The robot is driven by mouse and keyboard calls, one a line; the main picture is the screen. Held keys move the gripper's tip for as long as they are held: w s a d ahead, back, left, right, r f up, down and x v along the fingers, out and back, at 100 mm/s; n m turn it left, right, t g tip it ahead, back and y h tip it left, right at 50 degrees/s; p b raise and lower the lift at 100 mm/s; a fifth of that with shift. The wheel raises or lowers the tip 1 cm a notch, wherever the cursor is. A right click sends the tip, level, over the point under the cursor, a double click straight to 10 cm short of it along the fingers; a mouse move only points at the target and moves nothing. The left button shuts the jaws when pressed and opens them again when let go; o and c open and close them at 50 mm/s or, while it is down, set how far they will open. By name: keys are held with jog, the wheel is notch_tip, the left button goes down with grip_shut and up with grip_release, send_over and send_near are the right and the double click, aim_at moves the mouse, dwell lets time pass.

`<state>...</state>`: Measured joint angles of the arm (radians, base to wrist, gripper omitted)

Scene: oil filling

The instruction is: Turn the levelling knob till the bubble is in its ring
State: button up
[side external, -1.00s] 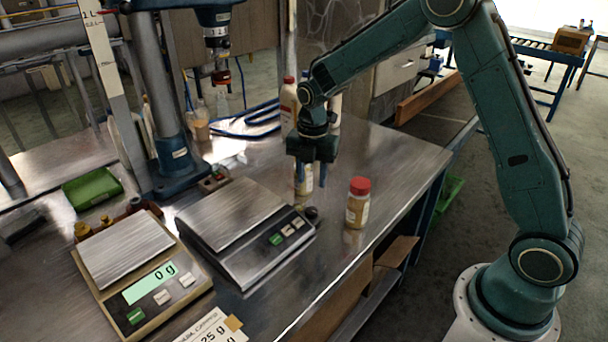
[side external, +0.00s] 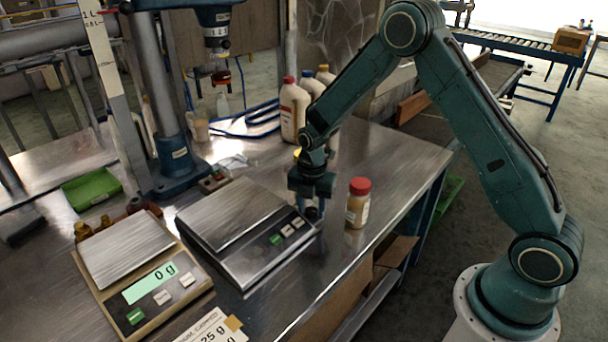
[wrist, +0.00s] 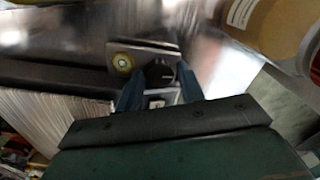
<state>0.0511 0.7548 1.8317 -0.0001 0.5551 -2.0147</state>
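The dark round levelling knob (wrist: 160,74) shows in the wrist view, with a pale line on its top. The bubble level (wrist: 123,62) is a yellow-green vial beside it on a metal plate; where its bubble lies is too small to tell. In the side view the knob (side external: 312,213) is at the right corner of the dark scale (side external: 262,262). My gripper (side external: 309,206) points down just above the knob. In the wrist view its two blue fingers (wrist: 160,85) are apart, one each side of the knob, with gaps; contact cannot be seen.
A red-capped jar (side external: 358,205) stands close to the right of my gripper. A beige scale (side external: 140,270) reading 0 g is at the left. White bottles (side external: 293,112) stand behind. The bench right of the jar is clear.

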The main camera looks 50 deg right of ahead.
jog(key=c, duration=0.7)
jog(key=shift+m, duration=0.7)
jog(key=o, duration=0.7)
jog(key=shift+r, duration=0.1)
